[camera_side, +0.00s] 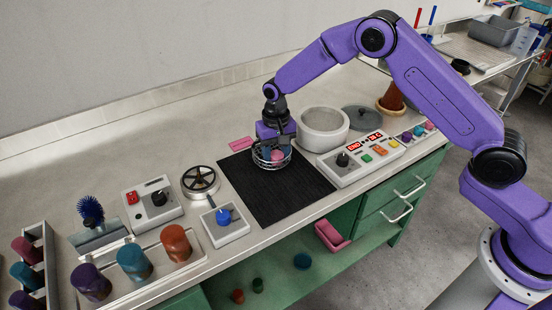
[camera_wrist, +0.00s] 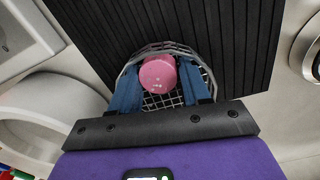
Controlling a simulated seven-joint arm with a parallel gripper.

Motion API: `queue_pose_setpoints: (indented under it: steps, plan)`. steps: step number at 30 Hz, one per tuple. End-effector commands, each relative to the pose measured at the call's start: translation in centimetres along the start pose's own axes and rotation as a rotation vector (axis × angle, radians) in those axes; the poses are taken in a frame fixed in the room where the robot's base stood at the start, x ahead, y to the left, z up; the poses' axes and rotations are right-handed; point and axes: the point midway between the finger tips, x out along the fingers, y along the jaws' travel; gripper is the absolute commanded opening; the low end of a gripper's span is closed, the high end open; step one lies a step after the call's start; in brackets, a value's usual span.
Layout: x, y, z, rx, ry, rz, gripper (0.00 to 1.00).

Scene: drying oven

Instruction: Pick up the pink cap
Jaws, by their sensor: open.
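The pink cap (camera_wrist: 157,73) shows in the wrist view as a round pink disc inside a small wire basket (camera_wrist: 152,47). The basket stands on the black ribbed mat (camera_wrist: 235,40). My gripper (camera_wrist: 157,82) is open, with its two blue fingers on either side of the cap. I cannot tell whether the fingers touch it. In the side view my gripper (camera_side: 275,153) points down over the basket (camera_side: 272,165), and the pink cap (camera_side: 278,155) shows partly between the fingers. The black mat (camera_side: 285,198) lies around them.
A round white pot (camera_side: 323,128) stands close to the right of my gripper, with a control box (camera_side: 352,160) in front of it. A pink block (camera_side: 241,143) lies behind the mat. A spoked wheel (camera_side: 200,181) and a tray with a blue knob (camera_side: 224,222) stand left. The mat's front is clear.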

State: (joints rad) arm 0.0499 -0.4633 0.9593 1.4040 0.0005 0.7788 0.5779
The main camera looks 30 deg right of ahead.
Motion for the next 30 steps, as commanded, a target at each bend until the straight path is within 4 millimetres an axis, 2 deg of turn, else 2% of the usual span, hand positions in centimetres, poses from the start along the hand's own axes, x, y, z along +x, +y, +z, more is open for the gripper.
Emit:
queue_pose_setpoints:
  steps: [6, 7, 11, 12, 23, 30]
  plan:
    - [0.0, 0.1, 0.0, 0.001, -0.001, 0.001, 0.48]
    - [-0.1, 0.1, 0.0, 0.001, -0.001, 0.001, 0.45]
    - [-0.1, 0.0, 0.0, 0.001, 0.000, 0.001, 0.03]
    - [-0.1, 0.0, -0.1, 0.001, 0.000, 0.000, 0.00]
    - [-0.5, 0.0, -0.1, 0.001, 0.001, 0.000, 0.00]
    - [-2.6, 0.0, -0.1, 0.002, 0.003, -0.001, 0.00]
